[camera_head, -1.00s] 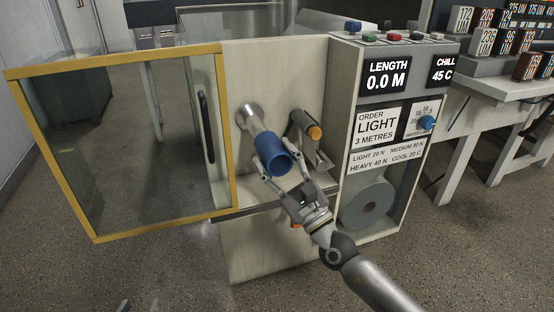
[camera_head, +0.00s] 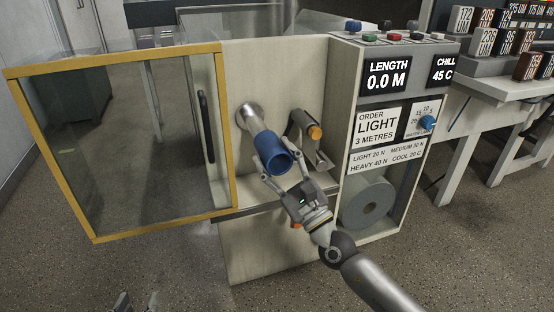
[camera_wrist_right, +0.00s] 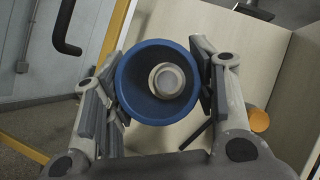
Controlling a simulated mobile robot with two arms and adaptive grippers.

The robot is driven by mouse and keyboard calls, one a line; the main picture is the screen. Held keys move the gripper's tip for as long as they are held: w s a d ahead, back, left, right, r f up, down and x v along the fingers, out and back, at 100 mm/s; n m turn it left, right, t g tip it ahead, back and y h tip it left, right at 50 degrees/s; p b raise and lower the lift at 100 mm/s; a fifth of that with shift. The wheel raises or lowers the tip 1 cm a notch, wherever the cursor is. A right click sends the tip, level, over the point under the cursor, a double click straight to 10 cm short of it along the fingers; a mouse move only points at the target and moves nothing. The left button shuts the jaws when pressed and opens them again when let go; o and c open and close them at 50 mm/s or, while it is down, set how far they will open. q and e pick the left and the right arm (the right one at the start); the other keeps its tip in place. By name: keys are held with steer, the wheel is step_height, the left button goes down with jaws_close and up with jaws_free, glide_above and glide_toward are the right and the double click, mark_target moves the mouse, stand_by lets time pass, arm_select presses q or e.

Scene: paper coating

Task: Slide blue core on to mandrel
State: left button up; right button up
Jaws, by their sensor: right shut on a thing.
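The blue core (camera_head: 272,153) is a hollow tube, tilted in line with the silver mandrel (camera_head: 250,117) that sticks out from the machine's pale panel. My right gripper (camera_head: 273,170) is shut on the core, its fingers on either side. In the right wrist view the core (camera_wrist_right: 130,85) is seen down its bore, with the mandrel's round end (camera_wrist_right: 167,80) showing inside, a little off centre. How far the core reaches over the mandrel is hard to tell. Only tips of my left gripper (camera_head: 136,302) show at the bottom edge of the head view.
A yellow-framed clear door (camera_head: 225,130) stands open to the left. An orange-tipped roller (camera_head: 314,132) sticks out right of the mandrel. A grey roll (camera_head: 368,205) sits in the lower right bay. A shelf edge (camera_head: 320,192) lies below the core.

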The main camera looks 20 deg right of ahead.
mark_target(260, 134)
arm_select(q)
steer(key=shift+w+d+r+t+h, duration=0.2)
steer(key=shift+r+t, duration=0.2)
steer(key=shift+r, duration=0.2)
steer(key=shift+w+d+r+t+h, duration=0.15)
steer(key=shift+r+t, duration=0.25)
steer(key=shift+r, duration=0.2)
arm_select(e)
steer(key=shift+w, duration=0.65)
steer(key=shift+w+a+b, duration=0.1)
steer(key=shift+w+b, duration=0.45)
steer(key=shift+w, duration=0.1)
arm_select(q)
steer(key=r, duration=0.1)
steer(key=r+t, duration=0.1)
steer(key=r, duration=0.1)
steer(key=shift+w+d+r+t, duration=0.1)
steer(key=shift+w+d+t, duration=0.1)
steer(key=shift+w+t, duration=0.15)
steer(key=shift+s+d+r+t+h, duration=0.1)
steer(key=shift+r+t+h, duration=0.25)
steer(key=shift+r+h, duration=0.15)
arm_select(e)
steer(key=shift+w, duration=0.35)
steer(key=shift+w+b, duration=0.2)
steer(key=shift+b, duration=0.1)
arm_select(q)
steer(key=shift+r+t, duration=0.4)
steer(key=shift+r, duration=0.3)
